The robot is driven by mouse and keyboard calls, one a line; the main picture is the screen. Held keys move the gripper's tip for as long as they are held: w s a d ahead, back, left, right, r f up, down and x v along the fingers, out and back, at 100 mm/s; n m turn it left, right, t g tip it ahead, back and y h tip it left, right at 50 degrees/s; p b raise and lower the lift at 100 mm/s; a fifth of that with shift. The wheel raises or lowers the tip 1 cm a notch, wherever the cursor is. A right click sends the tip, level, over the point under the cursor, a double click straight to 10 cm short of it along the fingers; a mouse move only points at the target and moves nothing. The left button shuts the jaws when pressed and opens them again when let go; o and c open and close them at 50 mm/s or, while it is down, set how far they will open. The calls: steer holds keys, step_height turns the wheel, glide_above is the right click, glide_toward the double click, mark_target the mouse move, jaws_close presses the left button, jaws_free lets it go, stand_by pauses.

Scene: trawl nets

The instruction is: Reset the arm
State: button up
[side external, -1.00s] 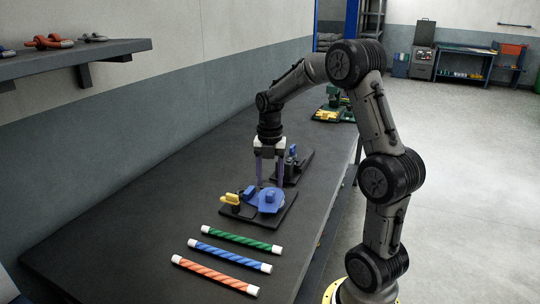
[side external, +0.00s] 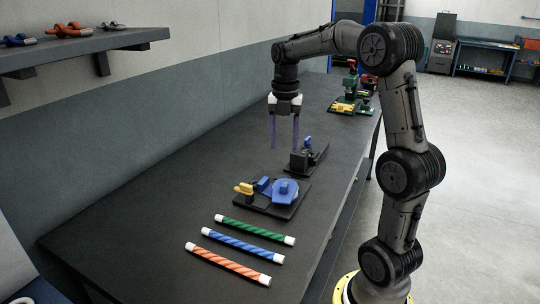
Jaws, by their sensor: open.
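My gripper (side external: 284,133) hangs with its two purple fingers pointing down above the dark bench (side external: 130,215). The fingers are apart, with nothing between them. It is over the part of the bench behind and left of a small black fixture (side external: 303,160) with a blue piece on top. A dark plate (side external: 266,207) nearer the camera carries a yellow piece (side external: 244,188) and a round blue piece (side external: 286,190). My gripper touches none of these.
Green (side external: 254,230), blue (side external: 236,244) and orange (side external: 228,263) striped rods with white ends lie at the front. A green and yellow fixture (side external: 347,106) stands at the far end. A wall shelf (side external: 85,48) holds shackles. The left of the bench is clear.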

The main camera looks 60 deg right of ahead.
steer(key=s+a+r+t, duration=0.1)
steer(key=s+a+r, duration=0.15)
steer(key=a, duration=0.45)
steer(key=s+a+r+t, duration=0.2)
steer(key=a+r, duration=0.2)
steer(key=a, duration=0.3)
steer(key=s+a+f+m+t, duration=0.1)
steer(key=s+a+f+m, duration=0.2)
steer(key=m, duration=0.7)
steer(key=s+a+f+m+t, duration=0.1)
steer(key=s+a+f+m, duration=0.3)
steer(key=s+m, duration=0.3)
steer(key=m, duration=0.4)
steer(key=shift+s+a+f+t, duration=0.15)
steer(key=shift+f+t, duration=0.15)
steer(key=shift+f, duration=0.05)
